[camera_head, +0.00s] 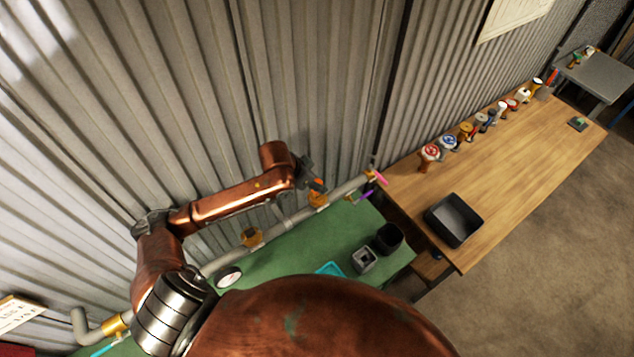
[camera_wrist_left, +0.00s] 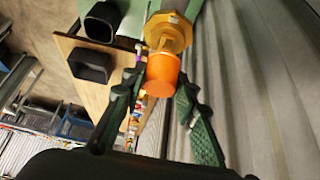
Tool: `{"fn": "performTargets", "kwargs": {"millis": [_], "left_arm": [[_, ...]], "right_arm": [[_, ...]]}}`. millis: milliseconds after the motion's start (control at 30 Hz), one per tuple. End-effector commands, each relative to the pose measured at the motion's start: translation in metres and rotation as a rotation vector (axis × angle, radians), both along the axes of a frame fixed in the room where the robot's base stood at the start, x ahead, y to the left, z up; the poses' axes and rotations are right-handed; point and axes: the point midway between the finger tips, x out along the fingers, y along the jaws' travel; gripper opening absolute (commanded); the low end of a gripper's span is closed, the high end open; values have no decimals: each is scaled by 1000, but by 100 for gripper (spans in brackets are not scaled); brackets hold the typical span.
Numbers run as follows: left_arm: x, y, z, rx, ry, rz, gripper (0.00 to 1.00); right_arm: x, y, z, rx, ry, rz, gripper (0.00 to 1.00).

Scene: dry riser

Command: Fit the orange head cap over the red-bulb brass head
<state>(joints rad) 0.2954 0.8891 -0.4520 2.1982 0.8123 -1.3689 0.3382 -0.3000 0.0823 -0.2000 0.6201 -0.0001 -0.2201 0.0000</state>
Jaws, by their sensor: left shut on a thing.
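The orange head cap (camera_wrist_left: 162,76) sits between the fingertips of my left gripper (camera_wrist_left: 163,82) in the left wrist view. The gripper is shut on it. The cap lies against a brass fitting (camera_wrist_left: 168,32) on the pipe, in line with it. I cannot tell how far it is over the head, and no red bulb shows. In the head view my left gripper (camera_head: 314,184) is at the pipe, with the orange cap (camera_head: 318,197) partly visible beside it. My right gripper is not in view.
The grey pipe (camera_head: 292,220) runs along a corrugated wall above a green bench (camera_head: 300,252). Another brass fitting (camera_head: 252,237) is on it. A black cup (camera_head: 389,238) and grey block (camera_head: 364,259) stand on the bench. A black bin (camera_head: 454,219) and several valves are on the wooden table.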

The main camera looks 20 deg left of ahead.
Motion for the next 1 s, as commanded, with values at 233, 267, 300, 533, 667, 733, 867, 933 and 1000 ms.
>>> {"fn": "performTargets", "kwargs": {"millis": [233,267,300,533,667,733,867,933,1000], "left_arm": [[0,0,-7,1,1,0,19],[0,0,-7,1,1,0,19],[0,0,-8,1,1,0,19],[0,0,-14,1,1,1,19],[0,0,-17,1,1,1,19],[0,0,-18,1,1,1,19],[0,0,-22,0,1,1,19],[0,0,-23,0,1,1,19],[0,0,-25,0,1,1,19]], "right_arm": [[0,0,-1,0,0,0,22],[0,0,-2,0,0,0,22],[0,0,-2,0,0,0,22],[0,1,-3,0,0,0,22],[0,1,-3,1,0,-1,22],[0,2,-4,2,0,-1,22],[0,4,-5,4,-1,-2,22],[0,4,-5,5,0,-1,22],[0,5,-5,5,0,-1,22]]}}
